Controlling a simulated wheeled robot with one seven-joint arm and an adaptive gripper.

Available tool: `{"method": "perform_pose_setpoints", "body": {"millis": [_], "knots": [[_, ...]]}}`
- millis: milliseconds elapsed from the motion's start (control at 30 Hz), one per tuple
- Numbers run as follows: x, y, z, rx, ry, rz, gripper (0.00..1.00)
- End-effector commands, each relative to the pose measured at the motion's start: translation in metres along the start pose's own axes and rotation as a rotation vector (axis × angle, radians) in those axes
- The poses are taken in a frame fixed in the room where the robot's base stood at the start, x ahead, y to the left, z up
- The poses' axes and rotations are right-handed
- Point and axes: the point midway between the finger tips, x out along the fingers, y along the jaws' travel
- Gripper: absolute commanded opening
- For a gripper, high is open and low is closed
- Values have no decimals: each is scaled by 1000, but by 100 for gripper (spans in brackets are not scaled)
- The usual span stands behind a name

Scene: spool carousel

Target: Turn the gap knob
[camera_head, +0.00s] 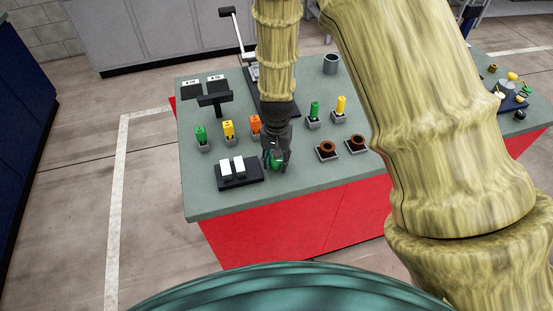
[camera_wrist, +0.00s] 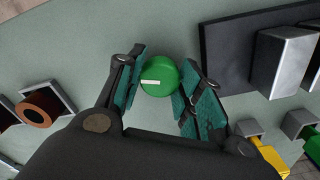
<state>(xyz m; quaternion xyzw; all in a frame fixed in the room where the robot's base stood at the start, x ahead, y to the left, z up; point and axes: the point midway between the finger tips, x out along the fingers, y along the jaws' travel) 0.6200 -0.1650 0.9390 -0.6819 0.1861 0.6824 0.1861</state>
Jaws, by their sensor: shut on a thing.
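The gap knob is a round green knob with a white mark on its top. In the wrist view the knob (camera_wrist: 159,77) sits between the two teal finger pads, which press on its left and right sides. In the head view a small part of the green knob (camera_head: 276,163) shows between my fingers near the table's front. My gripper (camera_head: 276,160) points down at the table and is shut on the knob; it also shows in the wrist view (camera_wrist: 158,90). The knob's base is hidden.
A black plate with two white blocks (camera_head: 231,167) lies just left of my gripper. Brown spools (camera_head: 327,148) in grey holders stand to the right. Green, yellow and orange pieces (camera_head: 228,128) stand behind. The table's front edge (camera_head: 270,200) is close, with bare tabletop before it.

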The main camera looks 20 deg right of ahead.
Motion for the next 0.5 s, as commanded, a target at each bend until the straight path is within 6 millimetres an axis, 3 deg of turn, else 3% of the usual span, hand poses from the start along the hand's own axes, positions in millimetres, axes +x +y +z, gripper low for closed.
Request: {"method": "perform_pose_setpoints", "body": {"millis": [333, 367, 433, 500], "knots": [[-1, 0, -2, 2, 4, -1, 12], [-1, 0, -2, 2, 4, -1, 42], [-1, 0, -2, 2, 4, -1, 54], [-1, 0, -2, 2, 4, -1, 58]]}}
